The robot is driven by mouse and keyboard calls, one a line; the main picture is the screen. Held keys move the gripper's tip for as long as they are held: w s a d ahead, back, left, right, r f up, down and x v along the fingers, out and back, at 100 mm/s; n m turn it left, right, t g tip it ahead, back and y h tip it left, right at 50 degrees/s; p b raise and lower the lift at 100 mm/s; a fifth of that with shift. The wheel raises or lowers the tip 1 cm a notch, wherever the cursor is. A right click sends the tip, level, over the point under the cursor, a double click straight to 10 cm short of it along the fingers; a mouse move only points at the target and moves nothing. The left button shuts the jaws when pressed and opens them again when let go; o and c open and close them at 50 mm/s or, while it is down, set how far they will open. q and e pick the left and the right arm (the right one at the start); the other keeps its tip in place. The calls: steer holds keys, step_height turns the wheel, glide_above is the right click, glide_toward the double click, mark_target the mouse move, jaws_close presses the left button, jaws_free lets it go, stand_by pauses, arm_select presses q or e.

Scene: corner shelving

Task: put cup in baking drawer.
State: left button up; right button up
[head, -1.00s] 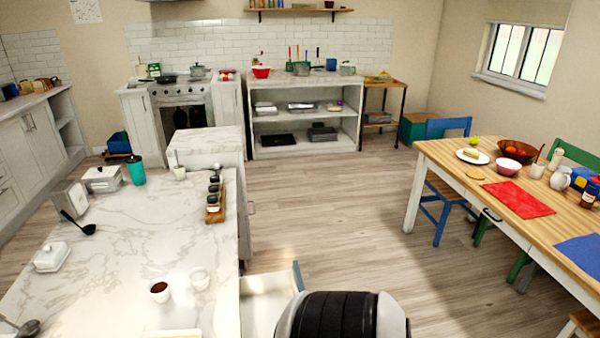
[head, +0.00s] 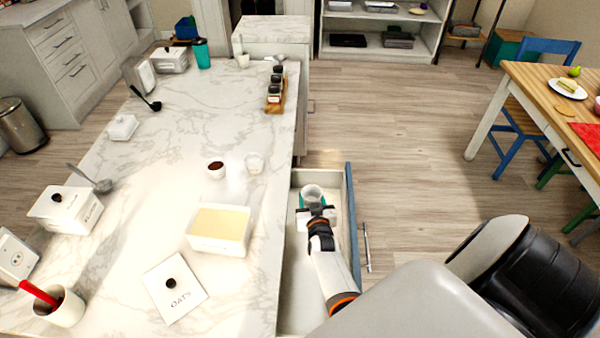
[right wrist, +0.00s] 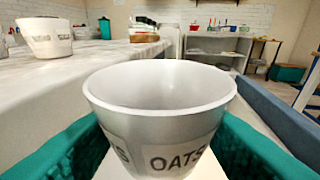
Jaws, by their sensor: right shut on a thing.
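The white cup (right wrist: 160,115), labelled OATS, is upright between the teal fingers of my right gripper in the right wrist view. In the head view the cup (head: 312,193) shows pale grey just beyond my right gripper (head: 317,210), which is shut on it. The drawer (head: 352,225) is pulled open beside the counter, with a pale interior and a blue front. Cup and gripper appear within the drawer's outline, near its far end. I cannot tell whether the cup touches the drawer bottom. My left gripper is not in view.
The marble counter (head: 150,200) borders the drawer on the left. Open floor (head: 410,130) lies right of the drawer; a wooden table (head: 530,90) stands farther right.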

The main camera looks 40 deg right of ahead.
steer(key=shift+s+d+f+m, duration=0.1)
steer(key=shift+s+f+m, duration=0.1)
steer(key=shift+f, duration=0.4)
steer(key=shift+s+d+f+m, duration=0.1)
steer(key=shift+s+f, duration=0.05)
steer(key=shift+f, duration=0.4)
steer(key=shift+h, duration=0.3)
step_height(320, 180, down, 5)
steer(key=b, duration=0.5)
steer(key=shift+s+f, duration=0.1)
steer(key=shift+f, duration=0.1)
step_height(320, 180, down, 5)
steer(key=b, duration=0.5)
steer(key=shift+r, duration=0.3)
steer(key=shift+c, duration=0.2)
steer(key=o, duration=1)
steer(key=shift+f, duration=0.2)
steer(key=shift+o, duration=0.2)
steer(key=shift+r, duration=0.15)
